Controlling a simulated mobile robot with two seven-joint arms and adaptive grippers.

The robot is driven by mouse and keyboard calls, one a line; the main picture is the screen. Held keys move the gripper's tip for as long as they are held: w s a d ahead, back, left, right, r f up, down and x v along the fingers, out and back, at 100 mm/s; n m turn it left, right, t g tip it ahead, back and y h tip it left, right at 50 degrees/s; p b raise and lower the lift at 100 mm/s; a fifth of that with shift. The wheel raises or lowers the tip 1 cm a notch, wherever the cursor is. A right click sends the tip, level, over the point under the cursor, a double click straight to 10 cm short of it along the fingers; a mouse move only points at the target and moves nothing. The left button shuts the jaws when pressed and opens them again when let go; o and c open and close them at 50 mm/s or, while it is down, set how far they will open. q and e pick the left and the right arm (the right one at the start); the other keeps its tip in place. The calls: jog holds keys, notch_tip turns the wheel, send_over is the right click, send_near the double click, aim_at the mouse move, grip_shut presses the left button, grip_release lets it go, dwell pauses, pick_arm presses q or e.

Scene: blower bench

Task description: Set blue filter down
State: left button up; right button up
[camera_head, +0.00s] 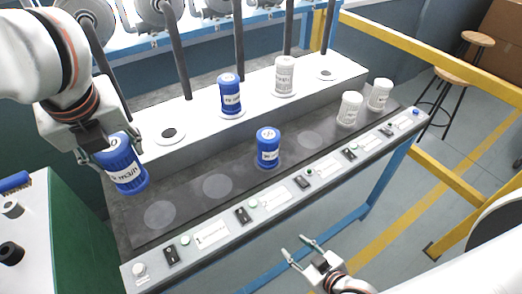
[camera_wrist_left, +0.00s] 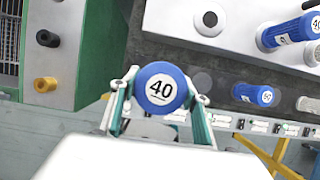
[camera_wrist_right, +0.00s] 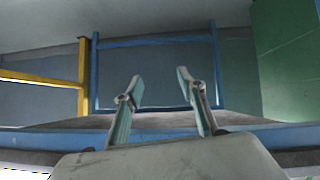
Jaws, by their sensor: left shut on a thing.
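My left gripper (camera_head: 100,150) is shut on a blue filter (camera_head: 124,172) at the left of the bench, held tilted in the head view. Another blue filter (camera_head: 231,95) stands on the white raised ledge below a dark post. A third blue filter (camera_head: 268,148) stands on the dark lower shelf (camera_head: 185,208). Pale round marks (camera_head: 160,214) lie bare on that shelf. My right gripper (camera_head: 305,254) is open and empty in front of the bench.
White filters stand on the ledge (camera_head: 284,75) and at the shelf's right end (camera_head: 349,108). A front panel (camera_head: 210,236) carries buttons and labels. A green cabinet (camera_head: 62,225) stands at left. Dark posts (camera_head: 174,50) rise behind. A yellow rail (camera_head: 440,60) and stools are at right.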

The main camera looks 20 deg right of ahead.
aim_at(117, 136)
pick_arm(q)
jog(key=m, duration=0.1)
jog(key=m+h, duration=0.1)
jog(key=m, duration=0.2)
jog(key=shift+w+d+r+h+b, duration=0.2)
jog(key=shift+r+h+b, duration=0.1)
jog(key=shift+h+b, duration=0.1)
jog(key=m, duration=0.2)
jog(key=m+h+b, duration=0.1)
jog(key=shift+w+d+r+m, duration=0.1)
jog(key=shift+w+r+m, duration=0.05)
jog(key=shift+r+m, duration=0.25)
jog(key=m, duration=0.1)
jog(key=m+g+h, duration=0.1)
jog(key=m, duration=0.1)
jog(key=r+m+h+b, duration=0.1)
jog(key=m, duration=0.1)
jog(key=shift+w, duration=0.25)
jog(key=shift+w+r+m+g+b, duration=0.15)
jog(key=shift+r+m+g, duration=0.15)
jog(key=shift+m, duration=0.4)
jog(key=shift+r+m+g+b, duration=0.15)
jog(key=shift+m+g, duration=0.25)
jog(key=shift+m, duration=0.3)
